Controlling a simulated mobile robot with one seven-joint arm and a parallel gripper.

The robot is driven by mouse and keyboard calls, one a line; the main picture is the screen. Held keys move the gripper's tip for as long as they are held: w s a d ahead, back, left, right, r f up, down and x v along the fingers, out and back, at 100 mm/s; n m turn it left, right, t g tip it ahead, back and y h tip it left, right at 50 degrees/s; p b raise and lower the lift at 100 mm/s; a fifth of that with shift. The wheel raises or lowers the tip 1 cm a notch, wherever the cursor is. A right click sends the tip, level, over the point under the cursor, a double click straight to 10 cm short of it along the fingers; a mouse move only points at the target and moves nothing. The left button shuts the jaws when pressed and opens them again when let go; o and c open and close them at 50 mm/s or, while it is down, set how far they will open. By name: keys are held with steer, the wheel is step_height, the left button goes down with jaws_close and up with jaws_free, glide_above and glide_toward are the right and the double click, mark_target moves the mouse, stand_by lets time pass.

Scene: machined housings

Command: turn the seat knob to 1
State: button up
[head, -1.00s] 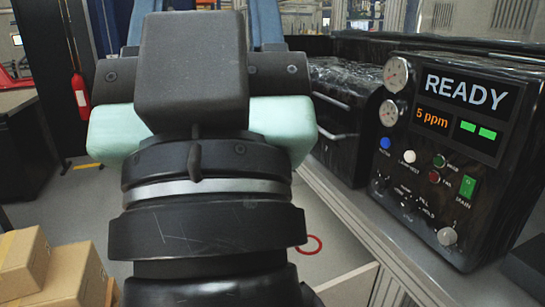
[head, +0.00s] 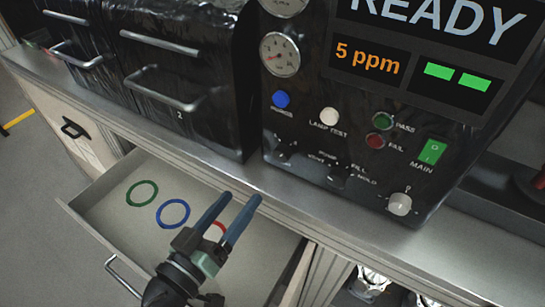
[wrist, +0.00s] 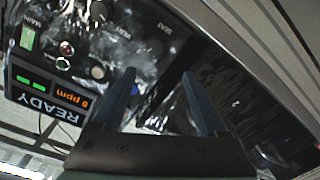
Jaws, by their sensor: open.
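The black test panel (head: 310,125) carries several controls. A small dark knob (head: 283,152) sits at its lower left, below the blue button (head: 280,99). I take it for the seat knob; its label and pointer are too small to read here. In the wrist view the panel appears upside down, with a blurred label like "SEAT", and the dark knob is hard to make out. My gripper (head: 241,197) is open and empty, below and left of the panel, over the open drawer. In the wrist view its fingers (wrist: 158,73) point towards the panel, apart from it.
A selector knob (head: 337,175) and a pale knob (head: 400,204) sit to the right. The open drawer (head: 115,195) holds green, blue and red rings. A black cabinet with handles (head: 225,60) stands left of the panel. The counter edge (head: 190,150) runs below both.

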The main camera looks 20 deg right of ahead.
mark_target(279, 158)
steer(key=shift+g+h, duration=0.3)
steer(key=shift+h, duration=0.2)
steer(key=p+x, duration=0.1)
steer(key=x, duration=0.4)
steer(key=p+x, duration=0.2)
steer(key=x, duration=0.4)
steer(key=shift+s+d+f+p, duration=0.15)
steer(key=shift+d+p, duration=0.15)
steer(key=shift+d, duration=0.15)
steer(key=shift+w+d+f, duration=0.15)
steer(key=shift+w+d, duration=0.2)
steer(key=shift+d, duration=0.05)
jaws_close()
